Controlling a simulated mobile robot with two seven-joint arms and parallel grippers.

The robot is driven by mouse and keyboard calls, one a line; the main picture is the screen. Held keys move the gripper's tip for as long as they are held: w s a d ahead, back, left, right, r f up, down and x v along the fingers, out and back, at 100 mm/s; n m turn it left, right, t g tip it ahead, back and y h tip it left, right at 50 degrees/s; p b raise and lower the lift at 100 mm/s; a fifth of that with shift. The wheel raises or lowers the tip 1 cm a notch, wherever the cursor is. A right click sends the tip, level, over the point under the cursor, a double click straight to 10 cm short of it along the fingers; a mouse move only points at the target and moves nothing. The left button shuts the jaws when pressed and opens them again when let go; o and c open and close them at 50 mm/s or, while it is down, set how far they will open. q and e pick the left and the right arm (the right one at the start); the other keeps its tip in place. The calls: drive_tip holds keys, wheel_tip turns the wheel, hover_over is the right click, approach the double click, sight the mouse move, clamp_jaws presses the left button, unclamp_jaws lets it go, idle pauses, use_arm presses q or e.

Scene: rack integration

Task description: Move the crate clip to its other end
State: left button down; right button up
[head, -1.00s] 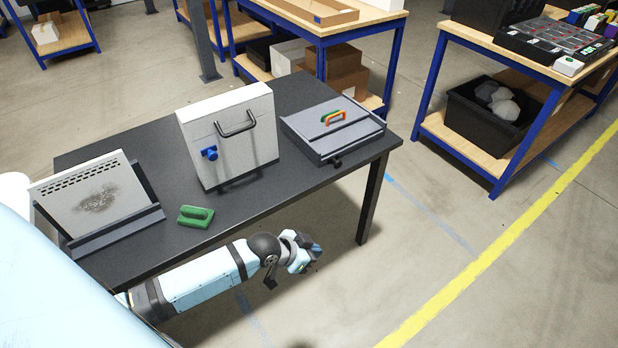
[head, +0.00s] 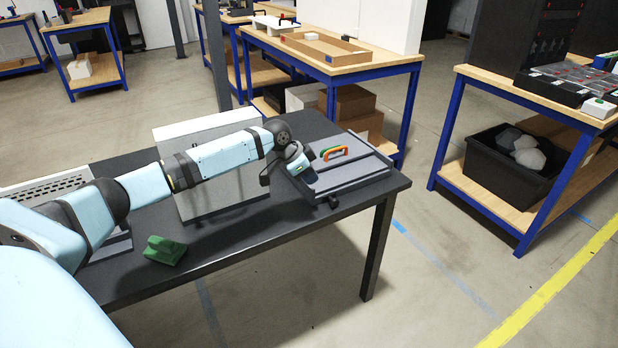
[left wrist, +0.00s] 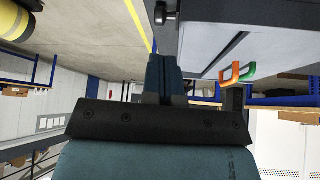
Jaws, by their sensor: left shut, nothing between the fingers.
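My left gripper (head: 303,172) is in front of the left part of a grey panelled unit (head: 350,184) on the dark table. In the left wrist view its blue fingers (left wrist: 165,72) are together and empty. The unit carries an orange handle (head: 336,153) and a green handle (head: 325,152), also upper right in the left wrist view. A small black knob (head: 333,202) sits on the unit's front edge, and shows at the top of the left wrist view (left wrist: 164,14). I cannot tell which part is the crate clip. My right gripper is out of view.
My left arm passes in front of a white box (head: 208,190), hiding its handle and blue knob. A green block (head: 165,250) lies on the dark table (head: 250,226). A perforated panel (head: 48,188) stands at left. A black bin (head: 478,178) is on a right-hand shelf.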

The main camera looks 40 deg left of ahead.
sight(333, 200)
use_arm(q)
drive_tip(key=b+x, duration=0.1)
drive_tip(key=x, duration=0.8)
drive_tip(key=shift+w+d+f, duration=0.1)
drive_tip(key=shift+w, duration=0.15)
drive_tip(key=shift+w+d+f, duration=0.15)
drive_tip(key=shift+f, duration=0.2)
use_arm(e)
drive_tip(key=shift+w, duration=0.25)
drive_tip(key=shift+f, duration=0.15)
use_arm(q)
drive_tip(key=w, duration=0.1)
drive_tip(key=w+d, duration=0.1)
drive_tip(key=w+b, duration=0.1)
drive_tip(key=w, duration=0.1)
drive_tip(key=shift+d, duration=0.35)
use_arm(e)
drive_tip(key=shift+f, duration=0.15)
